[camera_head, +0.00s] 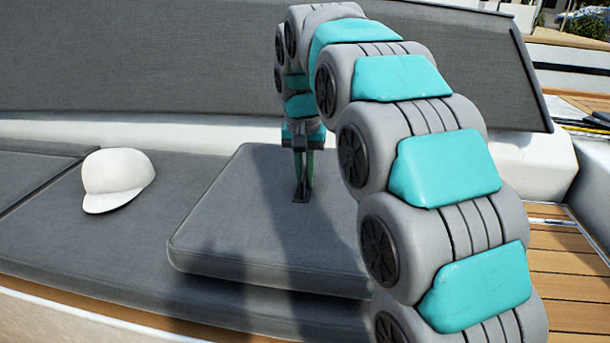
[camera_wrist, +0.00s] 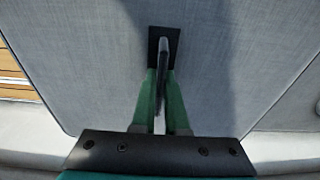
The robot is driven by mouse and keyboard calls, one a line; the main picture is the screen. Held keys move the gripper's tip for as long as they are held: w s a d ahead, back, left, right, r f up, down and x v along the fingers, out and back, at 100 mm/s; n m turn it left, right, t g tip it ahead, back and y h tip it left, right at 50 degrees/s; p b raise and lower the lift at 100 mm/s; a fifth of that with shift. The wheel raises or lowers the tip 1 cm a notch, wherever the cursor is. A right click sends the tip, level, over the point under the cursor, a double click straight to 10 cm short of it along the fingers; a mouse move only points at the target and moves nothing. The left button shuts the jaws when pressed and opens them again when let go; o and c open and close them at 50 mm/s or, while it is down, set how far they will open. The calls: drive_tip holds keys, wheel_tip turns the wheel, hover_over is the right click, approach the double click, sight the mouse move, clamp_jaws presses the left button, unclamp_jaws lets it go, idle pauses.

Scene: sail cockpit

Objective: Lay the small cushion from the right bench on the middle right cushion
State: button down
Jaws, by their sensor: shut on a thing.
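A grey square cushion (camera_head: 235,225) lies roughly level over the dark grey bench cushion (camera_head: 110,240), at the right part of the bench. Dark shadow runs along its front edge; I cannot tell whether it rests fully or hangs slightly above. My gripper (camera_head: 303,190) points down at the cushion's top and is shut on a small black handle there. In the wrist view the green fingers of my gripper (camera_wrist: 162,90) close on the upright black handle (camera_wrist: 164,48), which stands on a black plate on the cushion (camera_wrist: 90,60). My arm hides the cushion's right side.
A white cap (camera_head: 117,178) lies on the bench left of the cushion. A grey backrest (camera_head: 150,60) rises behind, above a white ledge. Wooden decking (camera_head: 565,275) is at the right. The bench between cap and cushion is clear.

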drive_tip(key=c, duration=1.4)
unclamp_jaws()
drive_tip(key=shift+f, duration=0.1)
drive_tip(key=o, duration=0.5)
drive_tip(key=shift+c, duration=0.2)
drive_tip(key=shift+s+a+r, duration=0.1)
drive_tip(key=shift+s+r, duration=0.05)
drive_tip(key=shift+r, duration=1.15)
drive_tip(key=shift+s+d+r, duration=0.1)
drive_tip(key=shift+s+r, duration=0.05)
drive_tip(key=shift+r, duration=1.1)
drive_tip(key=shift+s+a+r, duration=0.1)
drive_tip(key=shift+s+r, duration=0.05)
drive_tip(key=shift+r, duration=1.15)
